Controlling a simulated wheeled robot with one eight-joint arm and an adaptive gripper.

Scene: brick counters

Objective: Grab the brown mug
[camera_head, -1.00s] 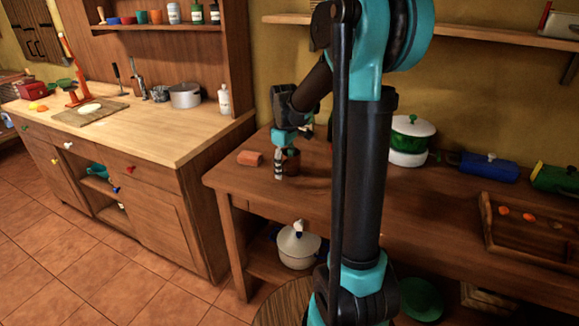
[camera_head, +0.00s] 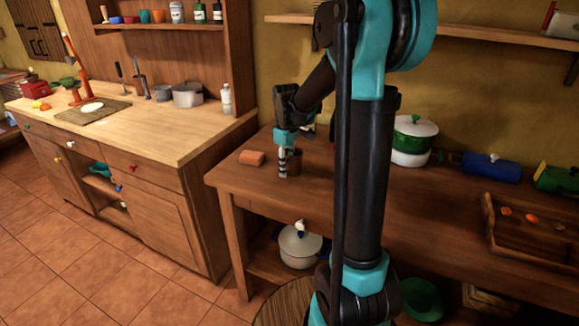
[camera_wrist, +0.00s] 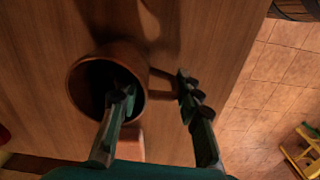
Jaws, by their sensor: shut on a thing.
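The brown mug (camera_head: 297,164) stands upright on the near left part of the right-hand wooden counter. In the wrist view, I look down into the open mug (camera_wrist: 86,82), with its handle pointing right. My gripper (camera_head: 285,172) is at the mug, pointing down. In the wrist view, my gripper (camera_wrist: 157,90) has one finger inside the mug's rim and the other outside past the handle. It is shut on the mug at the handle side. My arm hides part of the counter behind the mug.
A reddish-brown block (camera_head: 252,158) lies just left of the mug. A green and white pot (camera_head: 414,135), a blue container (camera_head: 489,167) and a wooden tray (camera_head: 491,226) are further right. A white pot (camera_head: 299,246) sits on the lower shelf. The counter's edge is close by.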

